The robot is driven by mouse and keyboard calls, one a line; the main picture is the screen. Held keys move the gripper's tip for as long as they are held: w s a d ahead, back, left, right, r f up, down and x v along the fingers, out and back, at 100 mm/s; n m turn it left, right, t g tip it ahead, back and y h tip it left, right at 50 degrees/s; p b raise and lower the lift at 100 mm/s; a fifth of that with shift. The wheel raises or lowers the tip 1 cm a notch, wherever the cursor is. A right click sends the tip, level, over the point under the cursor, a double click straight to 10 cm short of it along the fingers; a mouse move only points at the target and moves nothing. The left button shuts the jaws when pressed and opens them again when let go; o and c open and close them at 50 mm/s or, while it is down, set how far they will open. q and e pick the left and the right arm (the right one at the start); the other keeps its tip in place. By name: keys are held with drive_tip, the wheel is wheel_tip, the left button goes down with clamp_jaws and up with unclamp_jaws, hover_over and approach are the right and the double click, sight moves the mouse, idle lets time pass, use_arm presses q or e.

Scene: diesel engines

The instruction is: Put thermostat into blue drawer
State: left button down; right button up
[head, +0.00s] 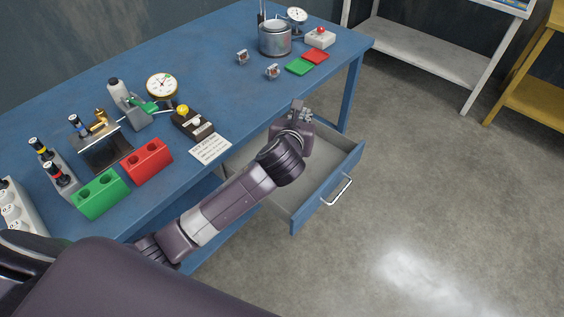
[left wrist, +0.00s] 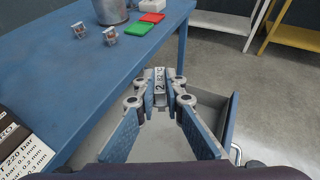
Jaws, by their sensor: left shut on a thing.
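The blue drawer (head: 326,190) is pulled open from under the blue table, with a grey inside and a silver handle. In the left wrist view its grey side wall (left wrist: 205,104) shows beyond the fingers. My left gripper (head: 301,112) is over the open drawer. In the left wrist view the left gripper (left wrist: 163,82) is shut on a small silver thermostat (left wrist: 160,77) with dark lettering, held between the fingertips. Two similar small silver pieces (head: 242,57) (head: 272,71) stand on the table. My right gripper is not in view.
The blue table (head: 200,75) carries a metal pot (head: 275,38), green (head: 300,66) and red (head: 315,56) pads, a dial gauge (head: 162,85), a paper label (head: 210,149), and green (head: 100,194) and red (head: 147,161) blocks. The floor to the right is clear.

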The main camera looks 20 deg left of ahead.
use_arm(q)
drive_tip(key=w, duration=0.1)
drive_tip(key=w+r, duration=0.1)
drive_tip(key=w+m, duration=0.1)
drive_tip(key=shift+a+r+h, duration=0.25)
drive_tip(key=shift+a+h, duration=0.15)
drive_tip(key=shift+w+a, duration=0.1)
drive_tip(key=shift+h, duration=0.3)
wheel_tip(320, 180, down, 20)
drive_tip(key=b, duration=0.3)
drive_tip(key=shift+r, duration=0.15)
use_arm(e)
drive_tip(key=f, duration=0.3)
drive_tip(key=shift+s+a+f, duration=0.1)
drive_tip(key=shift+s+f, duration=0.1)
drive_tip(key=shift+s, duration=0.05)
use_arm(q)
drive_tip(key=c, duration=2.4)
unclamp_jaws()
drive_tip(key=o, duration=0.4)
